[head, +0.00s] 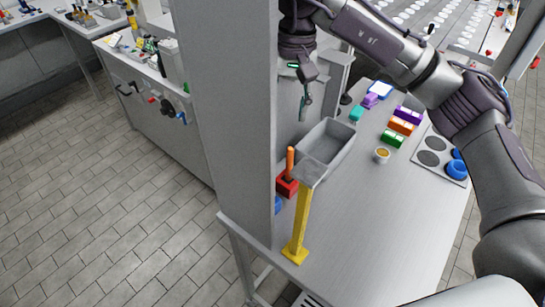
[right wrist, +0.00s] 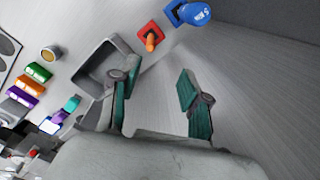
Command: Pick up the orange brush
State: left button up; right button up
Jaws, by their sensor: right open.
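An upright orange handle (head: 290,160), likely the orange brush, stands in a red square holder (head: 287,186) at the table's left edge, by the grey column. In the right wrist view the orange handle (right wrist: 151,40) shows from above in the red holder (right wrist: 143,29). My right gripper (head: 305,103) hangs above and behind it, beyond the grey bin, clear of the handle. In the right wrist view its green fingers (right wrist: 157,78) are apart with nothing between them. My left gripper is not in view.
A grey bin (head: 343,138) stands beside the holder, and a yellow post (head: 299,225) rises in front. A blue object (right wrist: 193,12) is next to the red holder. Purple, orange (head: 402,126) and green blocks lie further right. The table's front is clear.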

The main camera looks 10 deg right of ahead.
aim_at(290, 148)
jog(key=shift+h, duration=0.3)
jog(key=f, duration=0.2)
jog(key=f+p, duration=0.1)
jog(key=f, duration=0.1)
jog(key=d+f+p, duration=0.1)
jog(key=f, duration=0.2)
jog(key=shift+f, duration=0.1)
jog(key=shift+a+f, duration=0.15)
jog(key=shift+f, duration=0.35)
jog(key=shift+f+p, duration=0.4)
jog(key=shift+p, duration=0.05)
jog(key=f+p, duration=0.1)
jog(key=f, duration=0.2)
jog(key=shift+s+d+f+p, duration=0.15)
jog(key=shift+d+f+p, duration=0.05)
jog(key=shift+f+p, duration=0.15)
jog(key=shift+f, duration=0.35)
jog(key=shift+c, duration=0.2)
